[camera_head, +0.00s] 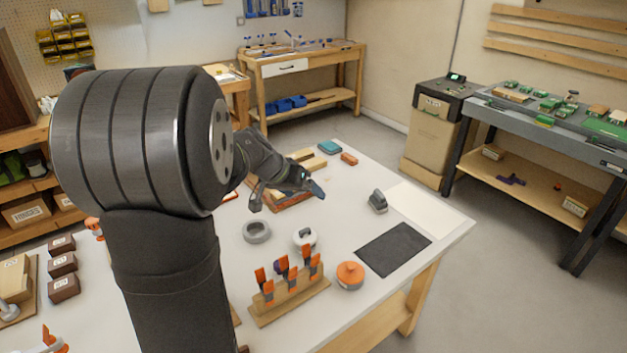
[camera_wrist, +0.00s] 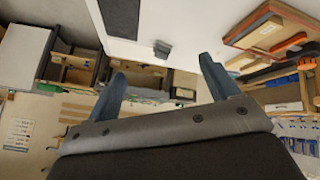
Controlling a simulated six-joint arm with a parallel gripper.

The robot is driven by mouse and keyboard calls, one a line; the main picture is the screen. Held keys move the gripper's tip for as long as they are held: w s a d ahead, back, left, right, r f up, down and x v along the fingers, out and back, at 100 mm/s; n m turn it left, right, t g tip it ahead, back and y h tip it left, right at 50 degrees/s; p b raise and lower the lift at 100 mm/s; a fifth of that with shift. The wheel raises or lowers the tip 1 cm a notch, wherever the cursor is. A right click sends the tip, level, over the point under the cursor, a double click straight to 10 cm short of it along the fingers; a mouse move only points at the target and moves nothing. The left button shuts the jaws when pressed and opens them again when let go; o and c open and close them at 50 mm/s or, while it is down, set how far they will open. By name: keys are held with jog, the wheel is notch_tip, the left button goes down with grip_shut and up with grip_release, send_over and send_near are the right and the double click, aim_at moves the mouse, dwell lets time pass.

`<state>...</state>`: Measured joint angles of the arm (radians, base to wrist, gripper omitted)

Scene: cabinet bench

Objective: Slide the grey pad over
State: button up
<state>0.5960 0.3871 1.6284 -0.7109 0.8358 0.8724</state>
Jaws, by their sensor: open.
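A dark grey flat pad (camera_head: 393,249) lies on the white table near its right edge. In the wrist view the dark pad (camera_wrist: 120,14) shows at the top, cut off by the frame. A small grey block with a raised top (camera_head: 377,202) stands behind the pad; it also shows in the wrist view (camera_wrist: 161,48), between and beyond my fingertips. My gripper (camera_head: 288,194) is open and empty above the table, left of the block and away from the pad. Its two blue-tipped fingers (camera_wrist: 162,68) are spread apart.
A pale sheet (camera_head: 412,207) lies right of the block. An orange round container (camera_head: 350,275), a wooden rack with orange-handled tools (camera_head: 288,295), a grey ring (camera_head: 257,231) and a white round item (camera_head: 304,237) stand left of the pad. A wooden tray (camera_head: 292,201) lies beneath my gripper.

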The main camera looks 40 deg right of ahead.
aim_at(377, 194)
jog(key=w+d+f+m+g+h, duration=0.2)
jog(key=w+d+f+m, duration=0.2)
jog(key=d+f, duration=0.3)
jog(key=w+d+f+m+g+h, duration=0.2)
jog(key=w+d+f+m, duration=0.3)
jog(key=d, duration=1)
notch_tip(377, 194, down, 3)
jog(key=shift+w+d+f+h, duration=0.15)
jog(key=shift+w+d+h, duration=0.05)
jog(key=shift+w+h, duration=0.55)
jog(key=x, duration=1.7)
jog(key=shift+s+d, duration=0.1)
jog(key=shift+s, duration=0.15)
jog(key=shift+c, duration=0.2)
jog(key=c, duration=0.9)
jog(key=shift+o, duration=0.2)
jog(key=shift+a, duration=10)
